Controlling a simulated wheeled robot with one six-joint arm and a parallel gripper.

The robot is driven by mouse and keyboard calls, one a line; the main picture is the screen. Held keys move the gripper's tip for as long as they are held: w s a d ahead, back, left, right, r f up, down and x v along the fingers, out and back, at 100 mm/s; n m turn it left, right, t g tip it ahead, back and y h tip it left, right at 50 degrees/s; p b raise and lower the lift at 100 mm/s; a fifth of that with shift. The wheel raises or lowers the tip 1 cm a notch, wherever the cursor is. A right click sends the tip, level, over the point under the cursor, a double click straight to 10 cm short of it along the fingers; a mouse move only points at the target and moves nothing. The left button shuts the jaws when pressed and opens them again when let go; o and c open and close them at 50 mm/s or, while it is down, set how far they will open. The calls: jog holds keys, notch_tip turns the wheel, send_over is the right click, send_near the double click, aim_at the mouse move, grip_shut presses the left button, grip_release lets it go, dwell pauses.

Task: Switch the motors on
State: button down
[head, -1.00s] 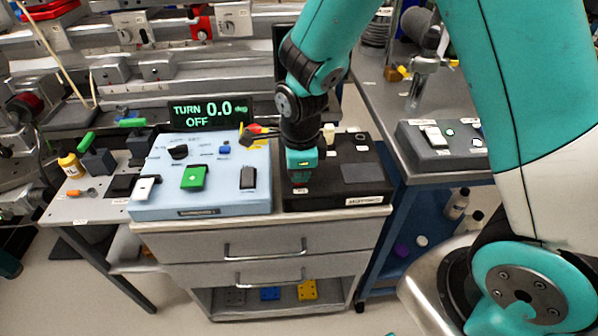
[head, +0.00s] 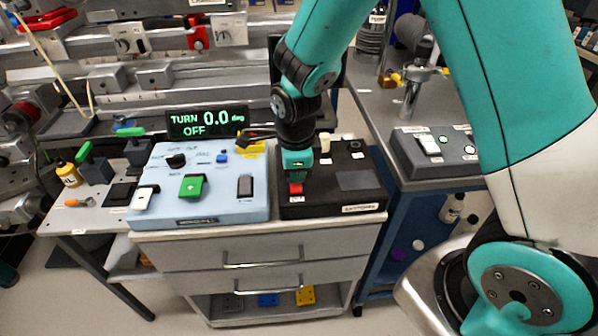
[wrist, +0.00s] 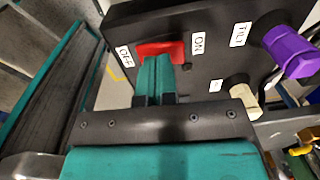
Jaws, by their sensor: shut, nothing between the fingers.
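The black control box (head: 358,205) stands on the drawer cabinet and carries a red switch (head: 295,189). In the wrist view the red switch (wrist: 172,47) lies between an OFF label (wrist: 124,57) on the left and an ON label (wrist: 198,43) on the right. My gripper (head: 297,178) is shut and empty, pointing down at the switch. Its fingertips (wrist: 155,62) overlap the lower edge of the switch in the wrist view; I cannot tell whether they touch it. The display (head: 208,120) behind reads TURN 0.0 deg OFF.
Beside the switch are a purple knob (wrist: 290,52) and a cream knob (wrist: 243,97). A light blue panel (head: 215,208) with a green switch (head: 192,187) stands left of the black box. A grey switch box (head: 415,163) is on the right bench.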

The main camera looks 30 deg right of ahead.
notch_tip(320, 180, up, 13)
jog(key=s+p, duration=0.2)
jog(key=shift+s+a, duration=0.35)
jog(key=shift+a, duration=0.1)
jog(key=shift+r, duration=0.1)
